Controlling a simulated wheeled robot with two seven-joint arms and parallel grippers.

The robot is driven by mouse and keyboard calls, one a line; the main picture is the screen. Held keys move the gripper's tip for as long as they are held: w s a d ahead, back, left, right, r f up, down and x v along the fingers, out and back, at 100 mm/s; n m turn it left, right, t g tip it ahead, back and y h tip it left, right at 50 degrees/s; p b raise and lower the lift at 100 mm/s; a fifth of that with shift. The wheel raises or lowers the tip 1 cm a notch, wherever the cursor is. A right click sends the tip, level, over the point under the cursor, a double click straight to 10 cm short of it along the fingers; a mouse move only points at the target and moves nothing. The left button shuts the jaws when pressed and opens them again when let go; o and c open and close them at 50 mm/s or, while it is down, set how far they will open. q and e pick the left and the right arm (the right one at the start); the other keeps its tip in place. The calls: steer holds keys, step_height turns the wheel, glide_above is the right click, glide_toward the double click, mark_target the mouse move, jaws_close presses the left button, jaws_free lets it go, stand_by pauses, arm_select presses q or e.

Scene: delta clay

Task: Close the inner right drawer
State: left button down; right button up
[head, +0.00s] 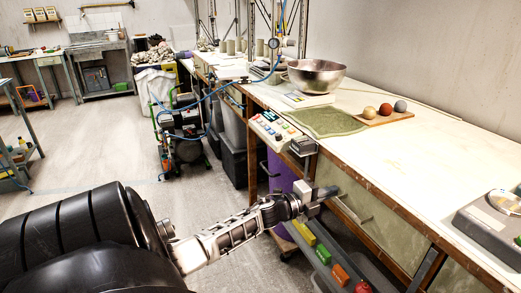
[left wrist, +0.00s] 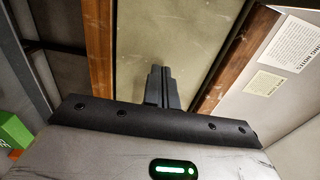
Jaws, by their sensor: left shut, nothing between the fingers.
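A pale green drawer front (head: 372,217) with a bar handle (head: 346,208) sits under the edge of the white worktop, at the centre right of the head view. I cannot tell whether it stands out from the frame. My left gripper (head: 325,193) is at the left end of this front, below the worktop edge. In the left wrist view the gripper (left wrist: 161,84) is shut with nothing between its fingers. Its fingertips point at a greenish panel (left wrist: 148,40) between two wooden strips. I cannot tell whether they touch it. My right gripper is not in view.
The worktop (head: 440,140) carries a metal bowl (head: 316,76), a green mat (head: 325,121) and a board with balls (head: 385,117). Colored blocks (head: 340,274) lie low beneath the drawer. A purple bin (head: 281,190) is left of it. The floor at left is open.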

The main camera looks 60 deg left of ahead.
arm_select(q)
steer(key=s+a, duration=0.2)
steer(key=s, duration=1.1)
steer(key=shift+a, duration=0.1)
steer(key=s+d+f+n+g+p, duration=0.1)
steer(key=s+d+n, duration=0.3)
steer(key=d, duration=0.6)
steer(key=s+d+f+n+g, duration=0.3)
steer(key=s+d+n, duration=0.1)
steer(key=d+n, duration=0.4)
steer(key=s+d+f+n+g+p, duration=0.1)
steer(key=s+d+n, duration=0.3)
steer(key=d, duration=0.8)
steer(key=shift+s+d+f+n+g+h+p, duration=0.2)
steer(key=shift+f+n+g+h+p, duration=0.1)
steer(key=shift+f+n+g, duration=0.6)
